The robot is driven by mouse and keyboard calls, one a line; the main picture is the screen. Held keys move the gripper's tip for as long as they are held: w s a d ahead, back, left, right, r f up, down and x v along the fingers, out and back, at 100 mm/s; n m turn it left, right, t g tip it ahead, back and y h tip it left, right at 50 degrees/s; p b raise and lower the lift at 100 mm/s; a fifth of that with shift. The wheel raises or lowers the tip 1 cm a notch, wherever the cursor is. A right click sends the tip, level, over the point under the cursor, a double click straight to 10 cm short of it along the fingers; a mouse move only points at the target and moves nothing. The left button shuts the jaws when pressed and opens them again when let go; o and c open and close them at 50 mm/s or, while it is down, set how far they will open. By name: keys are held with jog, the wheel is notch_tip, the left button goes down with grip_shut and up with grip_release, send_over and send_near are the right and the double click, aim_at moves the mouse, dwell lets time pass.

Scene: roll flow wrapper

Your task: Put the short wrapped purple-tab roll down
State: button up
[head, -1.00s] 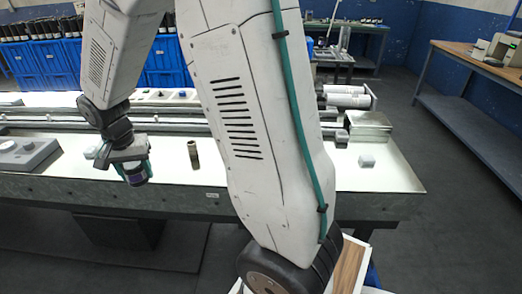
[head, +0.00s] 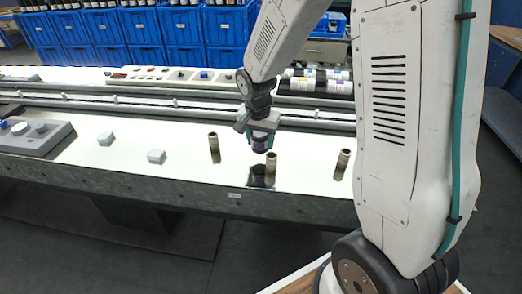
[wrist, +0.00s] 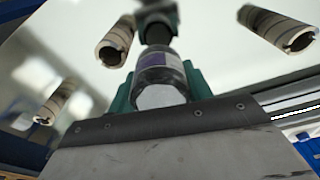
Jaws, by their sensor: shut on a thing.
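The short wrapped purple-tab roll (head: 261,145) is a dark, small cylinder with a purple label. It hangs below my gripper (head: 262,134), apart from and above the glossy white table (head: 110,172), with a dark reflection beneath. In the wrist view, the roll (wrist: 160,72) sits between the green fingers of my gripper (wrist: 160,88), its pale end facing the camera and its purple patch showing. My gripper is shut on it. Three tan, hollow tubes stand around that spot: one at left (head: 214,148), one just right of the reflection (head: 270,171) and one at right (head: 342,164).
Blue crates (head: 135,28) stand behind. The table's front edge is close to the tubes.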

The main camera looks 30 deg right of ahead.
aim_at(260, 158)
jog(key=shift+f, duration=2.25)
jog(key=shift+f, duration=0.15)
jog(key=o, duration=1)
jog(key=shift+o, duration=0.3)
